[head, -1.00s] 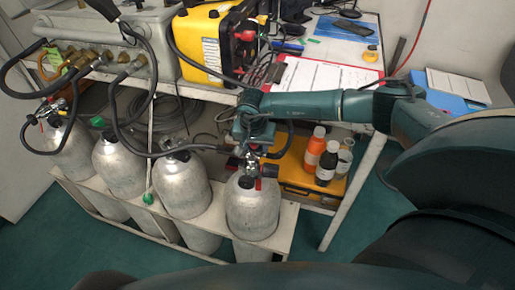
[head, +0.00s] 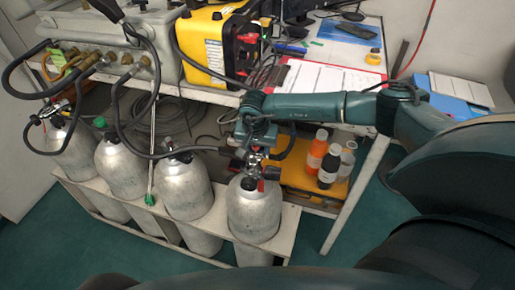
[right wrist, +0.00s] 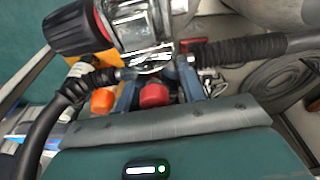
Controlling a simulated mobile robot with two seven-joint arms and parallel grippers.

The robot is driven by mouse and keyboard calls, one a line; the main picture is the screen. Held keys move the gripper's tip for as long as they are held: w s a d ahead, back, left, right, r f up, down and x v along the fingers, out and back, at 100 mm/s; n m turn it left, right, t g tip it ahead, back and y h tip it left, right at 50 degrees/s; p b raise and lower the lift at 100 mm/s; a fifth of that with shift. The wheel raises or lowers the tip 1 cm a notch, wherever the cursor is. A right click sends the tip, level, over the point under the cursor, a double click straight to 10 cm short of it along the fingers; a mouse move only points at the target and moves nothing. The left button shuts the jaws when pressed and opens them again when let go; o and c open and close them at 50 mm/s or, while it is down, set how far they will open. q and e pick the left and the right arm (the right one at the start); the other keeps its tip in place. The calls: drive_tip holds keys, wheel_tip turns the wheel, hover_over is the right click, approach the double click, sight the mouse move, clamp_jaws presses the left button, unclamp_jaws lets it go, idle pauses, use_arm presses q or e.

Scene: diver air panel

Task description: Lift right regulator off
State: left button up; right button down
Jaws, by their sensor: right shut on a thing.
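The right regulator (head: 254,158) is at the top of the rightmost grey cylinder (head: 254,210). My right gripper (head: 252,146) is shut on it from above. In the right wrist view, my gripper fingers (right wrist: 157,75) are at the shiny metal body (right wrist: 142,25), with a black and red knob (right wrist: 77,28) at its left. A black hose (head: 205,149) runs left from the regulator. The gripper hides part of the regulator, so I cannot tell whether it is clear of the cylinder valve. My left gripper is not in view.
Several cylinders stand in a white rack (head: 285,235). Black hoses (head: 115,110) loop from the panel fittings to the left. Bottles (head: 328,170) stand on a yellow case right of the regulator. The table (head: 225,97) edge is just behind my gripper.

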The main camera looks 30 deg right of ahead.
drive_tip(key=shift+w+d+p+v, duration=0.1)
drive_tip(key=shift+p+v, duration=0.35)
drive_tip(key=shift+v, duration=0.25)
drive_tip(key=shift+w+d+p+v, duration=0.1)
drive_tip(key=shift+p+v, duration=0.4)
drive_tip(key=shift+v, duration=0.2)
drive_tip(key=shift+w+d+p+v, duration=0.15)
drive_tip(key=shift+p+v, duration=0.3)
drive_tip(key=shift+v, duration=0.25)
